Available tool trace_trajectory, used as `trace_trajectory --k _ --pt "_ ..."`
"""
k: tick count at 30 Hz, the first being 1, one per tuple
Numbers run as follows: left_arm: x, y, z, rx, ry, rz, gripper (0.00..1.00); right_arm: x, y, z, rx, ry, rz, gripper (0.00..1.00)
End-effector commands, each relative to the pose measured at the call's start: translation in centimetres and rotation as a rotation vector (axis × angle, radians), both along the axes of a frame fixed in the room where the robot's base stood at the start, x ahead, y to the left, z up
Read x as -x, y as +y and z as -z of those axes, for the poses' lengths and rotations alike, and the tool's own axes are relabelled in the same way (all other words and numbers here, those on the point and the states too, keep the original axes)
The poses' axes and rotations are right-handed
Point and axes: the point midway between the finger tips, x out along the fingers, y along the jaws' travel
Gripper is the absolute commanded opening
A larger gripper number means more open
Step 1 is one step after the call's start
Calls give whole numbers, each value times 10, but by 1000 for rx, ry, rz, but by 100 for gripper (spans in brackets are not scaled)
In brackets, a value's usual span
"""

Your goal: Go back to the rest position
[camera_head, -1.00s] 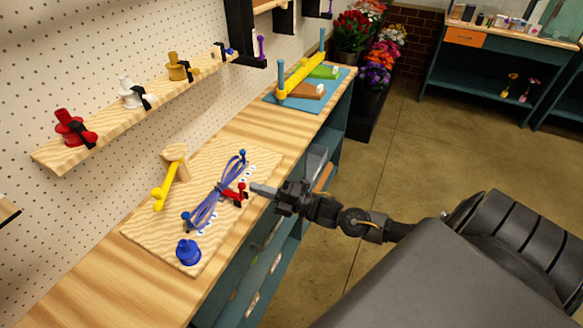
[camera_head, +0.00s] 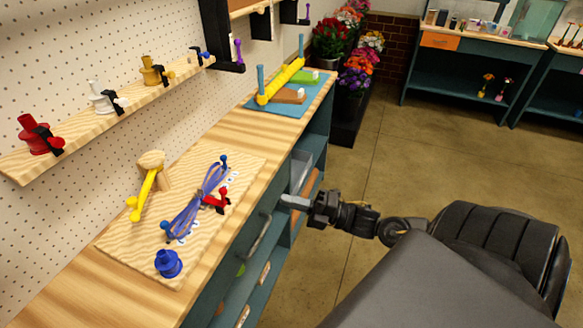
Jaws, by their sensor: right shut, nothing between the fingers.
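My right gripper (camera_head: 297,203) is shut and empty. In the head view it appears just right of the workbench's front edge, apart from the things on the bench. My left gripper is not in view. On the wooden board (camera_head: 118,238) a bundle of purple-blue strands (camera_head: 196,203) lies between blue pegs. A red clamp-like piece (camera_head: 217,201) sits at the bundle's right side. A yellow bar (camera_head: 145,193) leans by a wooden block (camera_head: 154,166). A blue spool (camera_head: 168,263) stands at the board's near end.
A wall shelf (camera_head: 80,129) carries red, white and yellow spools. A blue mat (camera_head: 306,108) with a yellow bar stands at the bench's far end. Flower buckets (camera_head: 350,85) stand beyond it. A drawer handle (camera_head: 259,237) sits on the bench front.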

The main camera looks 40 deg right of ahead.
Motion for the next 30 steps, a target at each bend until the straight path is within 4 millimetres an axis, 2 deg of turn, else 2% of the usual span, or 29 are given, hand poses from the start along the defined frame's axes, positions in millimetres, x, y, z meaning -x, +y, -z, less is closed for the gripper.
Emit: trace_trajectory --k 13,15,16,17,20,23,24,26,27,29,30 --pt "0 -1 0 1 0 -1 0 0 0 1 -15 15 -3 0" --pt "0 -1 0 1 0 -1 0 -4 -3 6 -51 76 5 0" --pt "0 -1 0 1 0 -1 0 -7 -9 16 -65 127 22 0" --pt "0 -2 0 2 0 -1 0 -11 -17 28 -73 178 44 0" --pt "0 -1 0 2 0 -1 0 -20 -54 81 -102 359 155 0" --pt "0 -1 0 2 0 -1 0 -19 -98 150 -166 555 314 0" --pt "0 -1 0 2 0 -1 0 -14 -115 178 -196 628 383 0" --pt "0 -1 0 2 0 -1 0 -3 -137 221 -246 734 485 0" --pt "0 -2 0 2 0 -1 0 8 -150 249 -281 802 553 0" --pt "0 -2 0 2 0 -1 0 28 -165 291 -336 902 657 0" --pt "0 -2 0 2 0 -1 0 45 -173 319 -372 967 724 0"
